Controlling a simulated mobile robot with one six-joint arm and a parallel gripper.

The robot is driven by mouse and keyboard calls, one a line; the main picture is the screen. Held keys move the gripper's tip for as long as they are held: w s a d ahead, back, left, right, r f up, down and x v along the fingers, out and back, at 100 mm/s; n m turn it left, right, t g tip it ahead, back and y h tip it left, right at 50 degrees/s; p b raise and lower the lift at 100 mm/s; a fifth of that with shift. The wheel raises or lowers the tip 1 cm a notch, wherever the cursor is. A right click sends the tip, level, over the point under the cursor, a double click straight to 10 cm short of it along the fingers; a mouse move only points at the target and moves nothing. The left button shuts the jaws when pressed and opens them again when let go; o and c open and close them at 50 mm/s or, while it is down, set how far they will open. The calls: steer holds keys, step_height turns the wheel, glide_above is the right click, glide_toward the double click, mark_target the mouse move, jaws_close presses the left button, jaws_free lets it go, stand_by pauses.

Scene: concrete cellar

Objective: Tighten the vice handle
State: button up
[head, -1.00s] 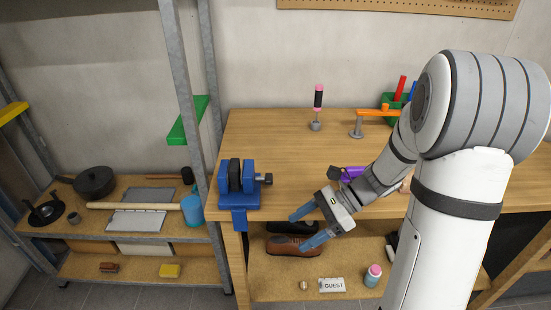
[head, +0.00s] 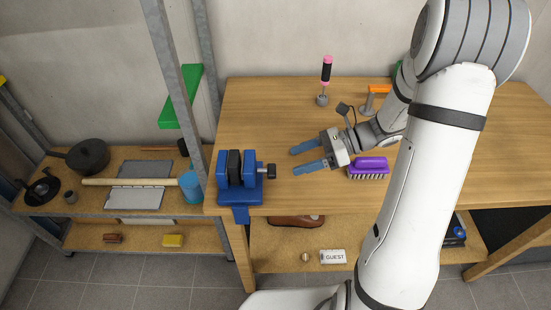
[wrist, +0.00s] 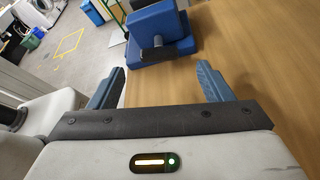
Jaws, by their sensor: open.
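The blue vice (head: 240,199) is fixed at the left front corner of the workbench, with a black block between its jaws. Its dark handle (head: 268,171) sticks out on the right side. My gripper (head: 309,159) is open and empty above the bench, to the right of the handle and apart from it. In the wrist view the vice (wrist: 160,32) is ahead, with its handle (wrist: 158,52) pointing toward me, roughly between the lines of my two open fingers (wrist: 164,88).
A purple brush (head: 369,168) lies on the workbench (head: 300,195) just right of my gripper. A pink-and-black-handled tool (head: 325,80) stands at the back. A metal shelf (head: 85,215) with pans stands at the left. The bench between gripper and vice is clear.

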mark_target(272, 169)
steer(key=x, duration=0.6)
steer(key=shift+s+a+f, duration=0.1)
steer(key=shift+a, duration=0.25)
steer(key=c, duration=1)
steer(key=shift+n+t+b, duration=0.3)
steer(key=shift+n+b, duration=0.2)
steer(key=shift+b, duration=0.15)
steer(key=o, duration=1)
